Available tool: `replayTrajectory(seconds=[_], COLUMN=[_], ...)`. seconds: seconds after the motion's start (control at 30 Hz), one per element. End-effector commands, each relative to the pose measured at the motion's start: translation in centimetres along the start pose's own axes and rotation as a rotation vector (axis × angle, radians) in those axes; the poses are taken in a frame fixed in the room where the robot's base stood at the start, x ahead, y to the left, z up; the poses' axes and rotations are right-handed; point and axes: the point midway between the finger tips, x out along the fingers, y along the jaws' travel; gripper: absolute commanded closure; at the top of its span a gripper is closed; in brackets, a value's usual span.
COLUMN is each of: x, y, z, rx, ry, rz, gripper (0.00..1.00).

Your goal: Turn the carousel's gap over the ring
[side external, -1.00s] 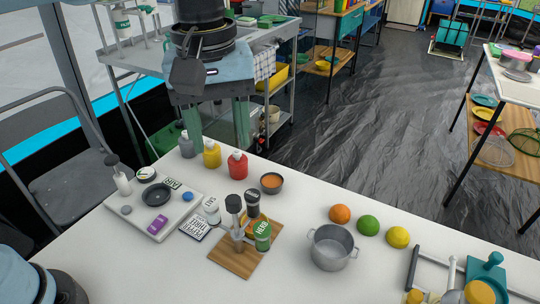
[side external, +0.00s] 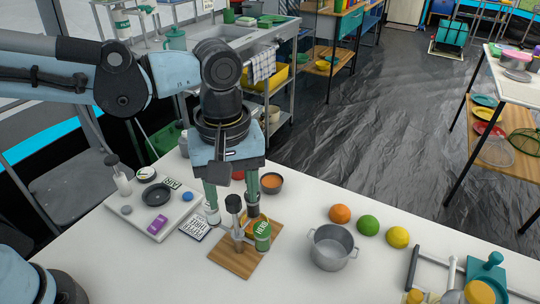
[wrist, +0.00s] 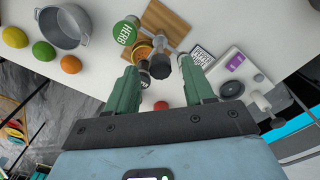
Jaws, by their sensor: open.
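The carousel is a cluster of jars around an upright grey post with a dark knob (side external: 234,203), standing at a wooden board (side external: 232,262). A green-lidded HERB jar (side external: 263,230) is on its right; its lid faces me in the wrist view (wrist: 125,31). An orange-tan round piece (wrist: 142,49) shows beside the post; I cannot tell whether it is the ring. The carousel's gap is not clearly seen. My gripper (side external: 232,200) points down with its green fingers apart, above and behind the post. In the wrist view the knob (wrist: 161,66) lies between the fingertips, partly covering other jars.
A white tray (side external: 150,235) and a PEPPER MILL card (side external: 195,228) lie left.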

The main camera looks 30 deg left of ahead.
Motion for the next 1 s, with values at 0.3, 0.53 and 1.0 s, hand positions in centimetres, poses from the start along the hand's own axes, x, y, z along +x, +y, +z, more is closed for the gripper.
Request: replayTrajectory(seconds=[0.3, 0.53, 1.0], x=[1.27, 1.26, 1.23], y=[-0.02, -0.02, -0.02], z=[0.0, 0.0, 0.01], rx=[0.0, 0.0, 0.005], ry=[0.0, 0.0, 0.0], rz=[0.0, 0.0, 0.0], gripper=[0.47, 0.53, 1.0])
